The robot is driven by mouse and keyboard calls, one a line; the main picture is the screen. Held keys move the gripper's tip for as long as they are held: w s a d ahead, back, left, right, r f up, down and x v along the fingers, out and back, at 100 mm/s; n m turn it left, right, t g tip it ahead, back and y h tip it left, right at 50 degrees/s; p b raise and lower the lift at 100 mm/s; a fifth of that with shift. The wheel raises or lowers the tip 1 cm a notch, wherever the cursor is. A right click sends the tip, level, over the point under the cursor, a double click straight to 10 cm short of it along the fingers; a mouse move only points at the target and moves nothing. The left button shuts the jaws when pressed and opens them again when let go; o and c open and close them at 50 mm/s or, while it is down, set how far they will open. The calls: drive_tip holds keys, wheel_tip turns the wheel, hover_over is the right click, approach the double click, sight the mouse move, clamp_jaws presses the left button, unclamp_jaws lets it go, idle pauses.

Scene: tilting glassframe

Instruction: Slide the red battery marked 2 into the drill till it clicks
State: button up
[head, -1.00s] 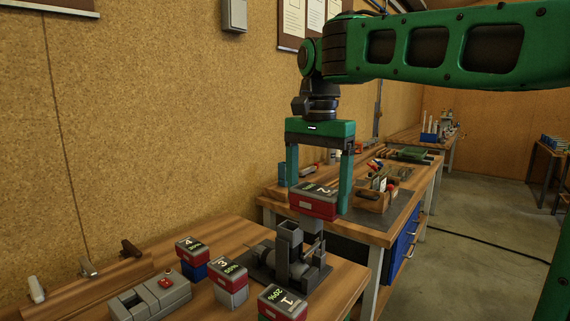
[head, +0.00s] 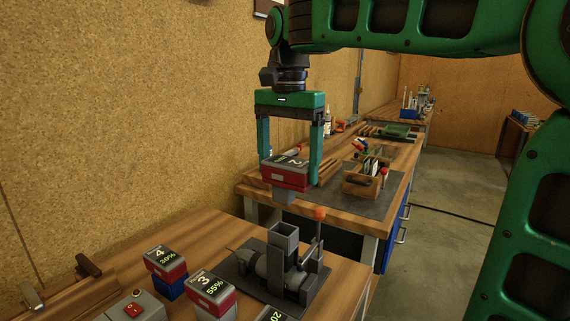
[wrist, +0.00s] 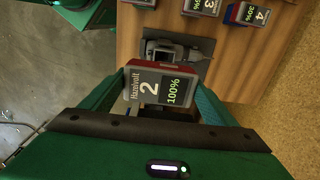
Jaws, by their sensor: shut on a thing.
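The red battery marked 2 (head: 287,173) is held between the two fingers of my gripper (head: 289,165), in the air. In the wrist view its grey top (wrist: 161,88) reads 2 and 100%. A grey stem sticks down from its underside. The grey drill (head: 271,264) is clamped in a holder on a dark mat, with its square open socket (head: 284,240) facing up. The battery is above the socket and apart from it, with a clear gap. In the wrist view the battery hides part of what lies below.
Battery 4 (head: 166,270), battery 3 (head: 211,293) and a partly cut-off battery (head: 270,315) stand left and in front of the drill. A lever with an orange knob (head: 319,214) rises beside the socket. A second bench (head: 345,217) with a tool crate stands behind.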

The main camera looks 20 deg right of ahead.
sight(288, 204)
drive_tip(key=shift+s+a, duration=0.1)
drive_tip(key=shift+a, duration=0.05)
drive_tip(key=shift+f, duration=2.9)
drive_tip(key=shift+s, duration=0.15)
drive_tip(key=shift+f, duration=2.7)
drive_tip(key=o, duration=1.2)
wheel_tip(288, 204, up, 11)
drive_tip(key=shift+f, duration=0.2)
